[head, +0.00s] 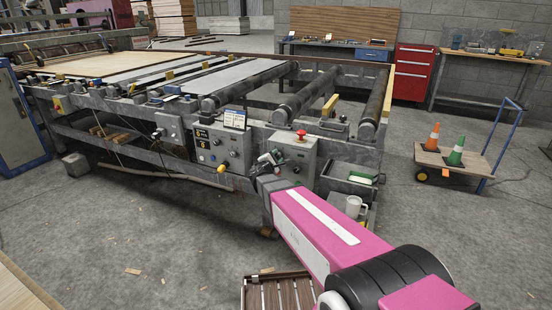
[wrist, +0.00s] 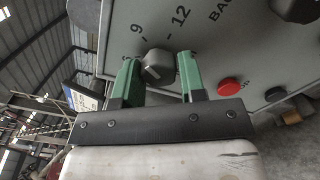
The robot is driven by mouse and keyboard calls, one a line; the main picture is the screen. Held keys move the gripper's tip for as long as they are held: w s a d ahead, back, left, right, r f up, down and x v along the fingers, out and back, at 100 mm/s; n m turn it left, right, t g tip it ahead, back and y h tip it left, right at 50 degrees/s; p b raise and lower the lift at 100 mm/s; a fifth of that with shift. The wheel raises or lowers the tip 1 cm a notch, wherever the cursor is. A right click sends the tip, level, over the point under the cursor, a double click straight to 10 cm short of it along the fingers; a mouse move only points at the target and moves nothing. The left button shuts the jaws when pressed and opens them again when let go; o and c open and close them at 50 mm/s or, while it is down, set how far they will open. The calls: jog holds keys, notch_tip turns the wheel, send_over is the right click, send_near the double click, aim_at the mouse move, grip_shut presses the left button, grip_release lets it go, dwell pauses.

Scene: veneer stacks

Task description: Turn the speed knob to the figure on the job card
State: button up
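The speed knob (wrist: 158,68), dark grey with a pale pointer mark, sits on a grey control panel (wrist: 228,45). The figures 9 and 12 are readable around it; others are partly behind my fingers. My gripper (wrist: 160,72) has its two green fingers on either side of the knob, with narrow gaps that suggest it is open; contact cannot be made out. In the head view my gripper (head: 268,160) is at the front of the control box. The job card (head: 234,119), white with a blue band, stands on top of the machine; its figure is too small to read.
A red button (wrist: 230,87) lies right of the knob. A red mushroom button (head: 301,134) tops the box beside my gripper. A white mug (head: 354,206) stands lower right.

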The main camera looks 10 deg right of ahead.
jog(key=o, duration=0.3)
jog(key=v, duration=1.1)
jog(key=s+d+f+m+g, duration=0.4)
jog(key=d+m+g, duration=0.1)
jog(key=d, duration=0.2)
jog(key=s+d+f+m+g, duration=0.4)
jog(key=d+m+g, duration=0.1)
jog(key=d+m, duration=0.15)
jog(key=s+f+m+g+y, duration=0.4)
jog(key=s+m+y, duration=0.3)
jog(key=s+y, duration=0.2)
jog(key=shift+f+g, duration=0.3)
jog(key=shift+g, duration=0.5)
